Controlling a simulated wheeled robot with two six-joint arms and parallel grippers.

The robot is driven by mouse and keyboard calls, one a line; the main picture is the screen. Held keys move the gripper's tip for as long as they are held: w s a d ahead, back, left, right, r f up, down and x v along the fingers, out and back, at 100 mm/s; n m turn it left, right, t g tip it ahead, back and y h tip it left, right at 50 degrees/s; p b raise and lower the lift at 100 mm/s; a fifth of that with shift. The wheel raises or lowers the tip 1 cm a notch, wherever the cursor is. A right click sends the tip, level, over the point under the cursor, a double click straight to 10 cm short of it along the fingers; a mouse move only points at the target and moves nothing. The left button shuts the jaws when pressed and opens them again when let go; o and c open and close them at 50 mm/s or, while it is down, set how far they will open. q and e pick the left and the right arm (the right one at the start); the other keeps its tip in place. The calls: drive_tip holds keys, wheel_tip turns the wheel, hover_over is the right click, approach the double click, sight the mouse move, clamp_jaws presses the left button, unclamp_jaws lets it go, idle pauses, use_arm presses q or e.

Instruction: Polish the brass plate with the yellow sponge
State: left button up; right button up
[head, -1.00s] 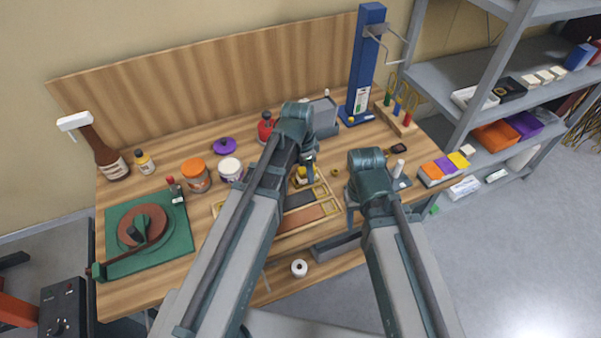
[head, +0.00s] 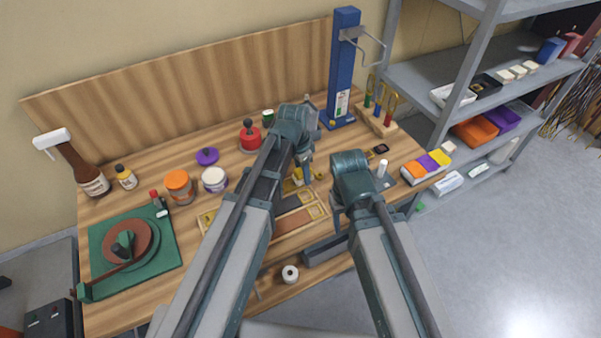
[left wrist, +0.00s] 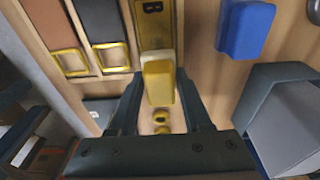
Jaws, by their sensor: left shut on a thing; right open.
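A yellow sponge (left wrist: 158,82) is between the fingers of my left gripper (left wrist: 162,105) in the left wrist view. In the head view my left gripper (head: 303,172) is over the right part of the tray, and the sponge is mostly hidden by it. A brass-coloured plate (left wrist: 153,28) with a dark mark lies just beyond the sponge. The sponge's far end overlaps the plate's near edge in the picture; I cannot tell whether they touch. My right gripper (head: 338,217) is open, partly hidden behind its wrist, near the tray's right side.
The wooden tray (head: 206,219) holds a brown strip (head: 292,222) and a dark strip with brass frames. A blue block (left wrist: 245,28) lies right of the plate. A white roll (head: 290,274) stands near the front edge. Jars, a bottle and a green turntable base (head: 165,255) are left.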

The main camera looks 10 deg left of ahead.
sight(293, 184)
use_arm(q)
drive_tip(key=shift+s+a+f, duration=0.15)
drive_tip(key=shift+s+a, duration=1)
drive_tip(key=shift+a, duration=0.3)
drive_tip(key=shift+s+a, duration=0.5)
drive_tip(key=shift+a, duration=0.25)
drive_tip(key=shift+s+a, duration=0.45)
drive_tip(key=shift+a, duration=0.25)
drive_tip(key=shift+w+r, duration=0.1)
drive_tip(key=shift+r, duration=0.1)
drive_tip(key=shift+r+p, duration=0.3)
drive_tip(key=shift+p, duration=0.05)
wheel_tip(293, 184, up, 5)
drive_tip(key=p, duration=0.5)
drive_tip(key=shift+d+r, duration=0.1)
